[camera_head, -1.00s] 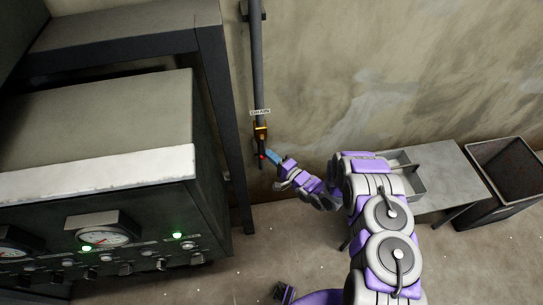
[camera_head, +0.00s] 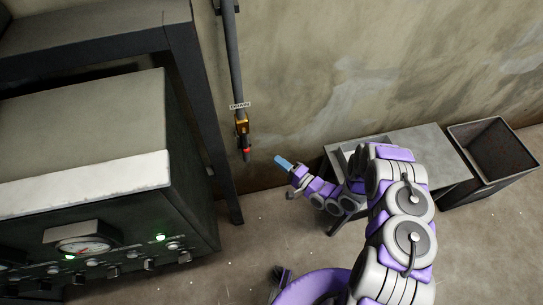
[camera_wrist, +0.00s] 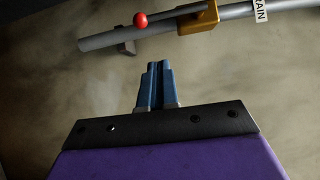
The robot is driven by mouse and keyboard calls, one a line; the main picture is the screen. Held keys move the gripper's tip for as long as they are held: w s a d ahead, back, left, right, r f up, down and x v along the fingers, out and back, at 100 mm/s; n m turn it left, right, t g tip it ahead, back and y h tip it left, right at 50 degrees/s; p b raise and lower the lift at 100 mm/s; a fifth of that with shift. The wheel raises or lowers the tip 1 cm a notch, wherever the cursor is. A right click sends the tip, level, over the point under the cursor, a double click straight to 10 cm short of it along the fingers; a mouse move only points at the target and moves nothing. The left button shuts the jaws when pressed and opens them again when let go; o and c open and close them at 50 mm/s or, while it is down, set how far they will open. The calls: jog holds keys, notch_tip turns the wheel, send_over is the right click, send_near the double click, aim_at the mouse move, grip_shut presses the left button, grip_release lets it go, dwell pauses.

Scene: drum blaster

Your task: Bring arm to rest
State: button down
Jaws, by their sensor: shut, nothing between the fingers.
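My gripper (camera_head: 284,162) has blue fingers on a purple and grey arm. It is held in the air, pointing left, to the right of the drain pipe and apart from it. In the wrist view the blue fingers (camera_wrist: 156,86) are together with nothing between them. The drain valve (camera_head: 241,127) is a brass fitting on the grey pipe. Its lever has a red ball end (camera_wrist: 140,20), which shows in the wrist view beyond my fingertips. A "DRAIN" label (camera_head: 240,105) is on the pipe above the valve.
A dark control cabinet (camera_head: 190,215) with gauges and green lights stands at left, beside a dark frame post (camera_head: 205,120). A grey metal table (camera_head: 430,150) with a tray and an open dark bin (camera_head: 500,150) stand at right.

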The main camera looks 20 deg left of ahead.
jog(key=w+d+r+n+h, duration=0.25)
jog(key=w+d+h, duration=0.3)
jog(key=d, duration=0.35)
jog(key=w+d+r+n+h, duration=0.1)
jog(key=w+d+r+h, duration=0.3)
jog(key=w+d, duration=0.4)
jog(key=s+d+r+h, duration=0.3)
jog(key=d+r+h, duration=0.1)
jog(key=d+r, duration=0.35)
jog(key=s+d+r+h, duration=0.3)
jog(key=d+r+h, duration=0.1)
jog(key=d+r, duration=0.35)
jog(key=s+d+r+g+h, duration=0.2)
jog(key=s+d+r+g, duration=0.15)
jog(key=s+r, duration=0.55)
jog(key=s+a+r+g+y, duration=0.1)
jog(key=s+a+r+g, duration=0.1)
jog(key=s, duration=0.9)
jog(key=s+a+r+n+g+y, duration=0.1)
jog(key=s+a+r, duration=0.1)
jog(key=s, duration=0.8)
jog(key=s+a+r+g+y, duration=0.1)
jog(key=s+a+r+g, duration=0.1)
jog(key=s, duration=0.9)
jog(key=shift+s+a+r+n+g, duration=0.25)
jog(key=shift+s+a+n+g, duration=0.1)
jog(key=shift+a, duration=0.25)
